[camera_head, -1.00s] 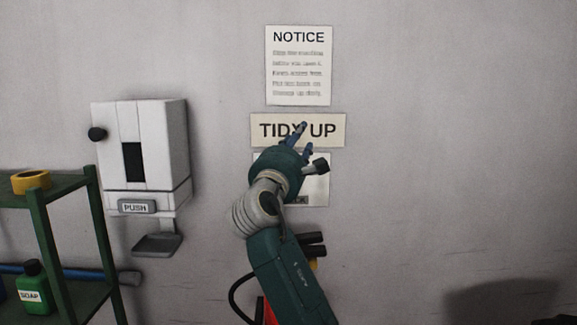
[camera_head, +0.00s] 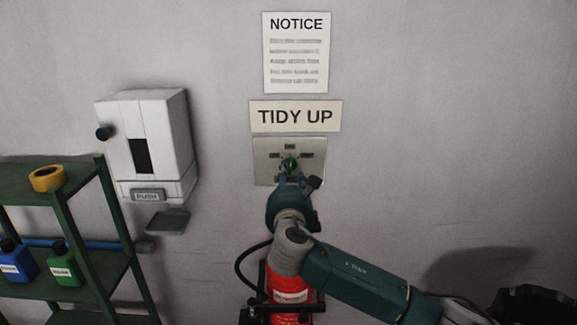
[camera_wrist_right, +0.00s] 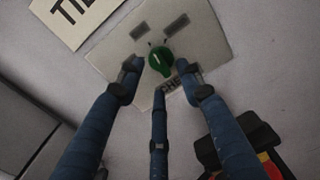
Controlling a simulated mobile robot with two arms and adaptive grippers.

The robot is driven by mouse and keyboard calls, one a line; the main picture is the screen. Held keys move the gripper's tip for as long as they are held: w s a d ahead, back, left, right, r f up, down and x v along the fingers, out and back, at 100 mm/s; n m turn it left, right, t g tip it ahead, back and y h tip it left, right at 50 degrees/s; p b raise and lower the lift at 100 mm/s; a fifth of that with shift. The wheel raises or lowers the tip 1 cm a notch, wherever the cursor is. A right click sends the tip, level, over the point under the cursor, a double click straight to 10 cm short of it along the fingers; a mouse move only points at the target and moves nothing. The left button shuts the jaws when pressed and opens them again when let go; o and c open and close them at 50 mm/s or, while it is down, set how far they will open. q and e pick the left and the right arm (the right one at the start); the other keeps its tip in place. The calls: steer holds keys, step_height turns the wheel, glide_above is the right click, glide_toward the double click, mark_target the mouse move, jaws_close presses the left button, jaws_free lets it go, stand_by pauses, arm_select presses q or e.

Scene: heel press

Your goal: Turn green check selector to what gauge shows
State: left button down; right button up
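The green check selector (camera_head: 289,165) is a round knob on a pale square plate (camera_head: 263,175) under the TIDY UP sign. In the right wrist view the green knob (camera_wrist_right: 160,60) shows a pale pointer line, and its plate (camera_wrist_right: 215,50) bears dark labels too small to read. My right gripper (camera_head: 288,180) is just below the knob in the head view. In the right wrist view its blue fingers (camera_wrist_right: 162,85) are spread open around the near side of the knob, with no clear grip on it. No gauge can be made out. My left gripper is not in view.
A white dispenser (camera_head: 150,140) hangs on the wall at left. A green shelf (camera_head: 85,215) holds yellow tape (camera_head: 47,178), a blue bottle (camera_head: 17,262) and a green bottle (camera_head: 62,264). A red extinguisher (camera_head: 290,290) stands below my right arm. The wall at right is clear.

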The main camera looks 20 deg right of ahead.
mark_target(290, 166)
steer(key=shift+p+x, duration=0.35)
steer(key=shift+x, duration=1.2)
steer(key=shift+c, duration=0.5)
jaws_close()
steer(key=shift+a+m, duration=0.1)
steer(key=shift+m, duration=0.2)
steer(key=shift+r+m+b, duration=0.15)
steer(key=shift+m+b, duration=1.7)
steer(key=shift+m, duration=2.05)
